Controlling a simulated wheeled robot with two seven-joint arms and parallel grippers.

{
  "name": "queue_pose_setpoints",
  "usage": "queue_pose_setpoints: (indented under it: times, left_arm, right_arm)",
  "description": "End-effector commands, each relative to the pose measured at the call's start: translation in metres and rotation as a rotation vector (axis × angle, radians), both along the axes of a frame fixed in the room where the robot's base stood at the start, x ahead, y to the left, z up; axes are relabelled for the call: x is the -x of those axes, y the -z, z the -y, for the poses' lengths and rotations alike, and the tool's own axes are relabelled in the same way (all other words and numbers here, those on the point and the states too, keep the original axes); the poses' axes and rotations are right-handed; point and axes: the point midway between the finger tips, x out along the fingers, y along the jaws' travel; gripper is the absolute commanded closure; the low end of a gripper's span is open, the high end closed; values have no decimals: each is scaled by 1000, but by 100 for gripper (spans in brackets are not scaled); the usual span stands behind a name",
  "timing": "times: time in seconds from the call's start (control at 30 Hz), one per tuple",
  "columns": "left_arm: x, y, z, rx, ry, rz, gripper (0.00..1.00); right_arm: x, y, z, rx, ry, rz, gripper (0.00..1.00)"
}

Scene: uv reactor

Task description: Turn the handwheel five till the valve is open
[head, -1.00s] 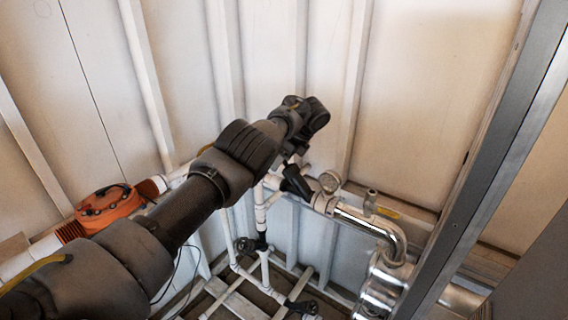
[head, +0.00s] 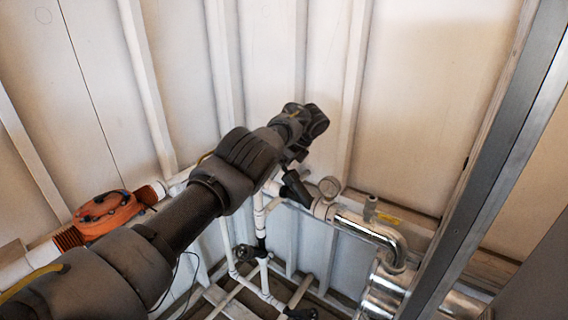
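My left arm reaches in from the lower left across the pipework. Its gripper (head: 291,158) points down and away above the white pipes, mostly hidden behind its own wrist. I cannot tell whether its fingers are open, or whether they touch anything. A small dark handwheel (head: 244,252) sits on the white pipes below the arm. Another dark handwheel (head: 300,314) is cut by the bottom edge. I cannot tell which is handwheel five, and no number is readable. A black angled handle or fitting (head: 295,188) is on the pipe just below the gripper. My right gripper is not in view.
A round gauge (head: 330,187) stands beside a shiny metal pipe (head: 368,230) that bends down at the right. An orange device (head: 107,209) is on the pipe at the left. A grey metal post (head: 490,165) crosses the right side. Ribbed white walls close the back.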

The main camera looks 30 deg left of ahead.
Motion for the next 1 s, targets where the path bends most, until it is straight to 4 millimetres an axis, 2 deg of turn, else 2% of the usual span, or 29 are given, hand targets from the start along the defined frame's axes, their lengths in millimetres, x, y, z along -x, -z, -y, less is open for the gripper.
queue_pose_setpoints:
  times: [0.17,0.33,0.47,0.53,0.73,1.0]
  left_arm:
    - [-2,-15,9,1,-1,5,16]
    - [-4,-48,27,2,0,5,16]
    - [-5,-73,36,0,0,4,16]
    - [-5,-85,39,1,-2,0,16]
    - [-6,-94,46,1,-1,-2,16]
    - [-6,-94,47,1,-1,0,16]
  right_arm:
    - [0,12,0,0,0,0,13]
    - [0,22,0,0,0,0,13]
    - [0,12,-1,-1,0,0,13]
    - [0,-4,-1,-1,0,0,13]
    - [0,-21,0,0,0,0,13]
    - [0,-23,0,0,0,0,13]
